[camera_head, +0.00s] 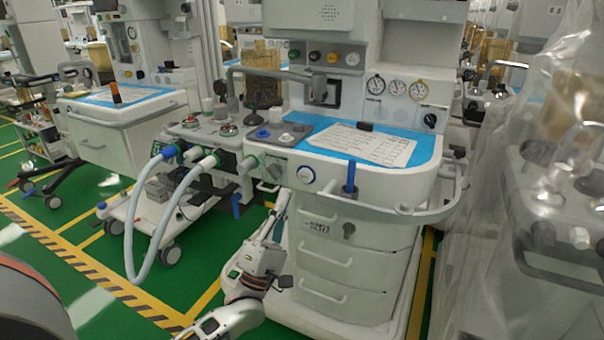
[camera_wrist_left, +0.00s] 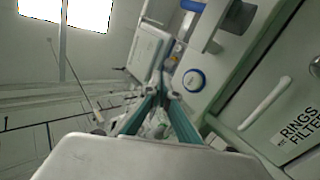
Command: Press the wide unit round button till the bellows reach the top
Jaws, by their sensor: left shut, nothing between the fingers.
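The wide unit is the white anaesthesia cart in the middle. Its round button (camera_head: 306,174) has a pale face and a blue ring and sits on the front panel's left side; it also shows in the left wrist view (camera_wrist_left: 193,80). The dark bellows (camera_head: 262,92) stand inside an amber clear chamber above the panel; their exact height is hard to tell. My left gripper (camera_head: 282,202) is shut and empty, below and left of the button, apart from it. In the left wrist view its fingertips (camera_wrist_left: 168,92) meet left of the button. My right gripper is out of view.
Hoses (camera_head: 165,200) hang from the cart's left side. A blue-topped work surface (camera_head: 425,150) holds a paper sheet. A front rail (camera_head: 420,212) curves around the cart's right. Plastic-covered equipment (camera_head: 530,200) stands at the right.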

